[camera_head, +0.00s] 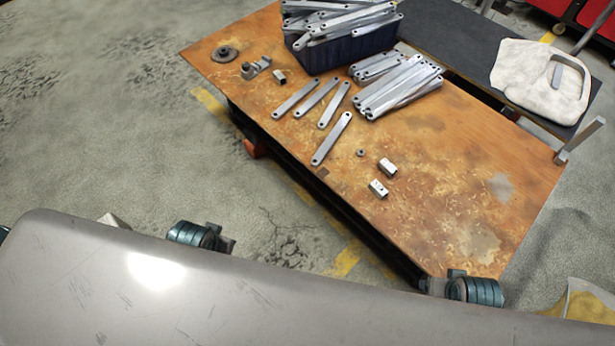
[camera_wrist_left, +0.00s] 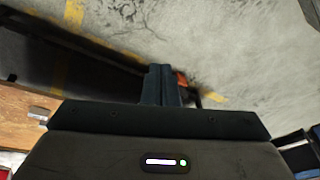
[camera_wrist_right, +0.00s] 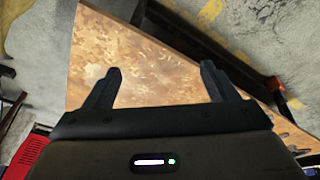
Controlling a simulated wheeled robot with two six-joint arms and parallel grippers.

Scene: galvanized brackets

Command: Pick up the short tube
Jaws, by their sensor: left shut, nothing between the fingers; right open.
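Several small metal pieces lie on the rusty tabletop in the head view, and I cannot tell for sure which is the short tube. A short piece with a dark open end (camera_head: 280,76) lies near the far left. Two silver blocks lie near the middle right: one with a dark end (camera_head: 387,167) and one with small holes on top (camera_head: 378,188). My left gripper (camera_wrist_left: 160,72) is shut and empty over the floor beside the table. My right gripper (camera_wrist_right: 160,74) is open and empty, with bare tabletop beyond its fingers. Both grippers' fingers are hidden in the head view.
The table (camera_head: 440,215) has a bare front right area. Several flat bars (camera_head: 332,139) lie left of a stack of bars (camera_head: 400,88). A dark blue bin (camera_head: 345,60) full of bars stands behind. A round disc (camera_head: 225,54), a clamp-like piece (camera_head: 256,68) and a nut (camera_head: 360,152) lie loose.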

